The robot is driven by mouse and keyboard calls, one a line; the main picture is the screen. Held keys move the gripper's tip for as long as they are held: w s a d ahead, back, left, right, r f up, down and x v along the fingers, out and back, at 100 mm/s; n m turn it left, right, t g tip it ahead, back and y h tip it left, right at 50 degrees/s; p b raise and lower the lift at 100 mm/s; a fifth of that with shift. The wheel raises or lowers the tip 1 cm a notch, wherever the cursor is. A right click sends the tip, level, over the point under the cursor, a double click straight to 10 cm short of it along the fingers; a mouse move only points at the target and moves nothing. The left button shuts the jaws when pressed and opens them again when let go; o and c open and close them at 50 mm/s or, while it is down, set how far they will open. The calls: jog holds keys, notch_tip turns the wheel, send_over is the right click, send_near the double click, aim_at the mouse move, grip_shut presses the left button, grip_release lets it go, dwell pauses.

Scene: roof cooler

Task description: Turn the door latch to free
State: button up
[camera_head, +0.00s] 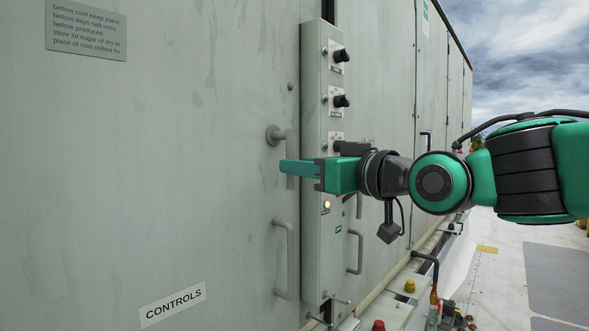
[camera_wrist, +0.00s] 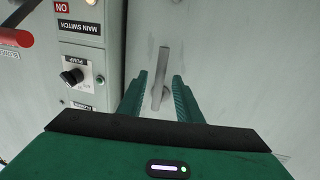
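The door latch (camera_head: 274,135) is a grey lever on a round hub on the pale grey door (camera_head: 200,180). In the head view its lever hangs down from the hub, partly hidden behind my gripper (camera_head: 285,167). In the wrist view, which looks upside down, the latch lever (camera_wrist: 164,62) stands between the two green fingers. My gripper (camera_wrist: 161,78) is open, with one finger on each side of the lever and visible gaps. Whether a finger touches it cannot be told.
A control strip (camera_head: 313,70) with black knobs and a lit lamp stands just right of the latch. A pull handle (camera_head: 291,260) is below. In the wrist view a red switch handle (camera_wrist: 15,39) sits at the upper left.

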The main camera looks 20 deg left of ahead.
jog(key=shift+x, duration=2)
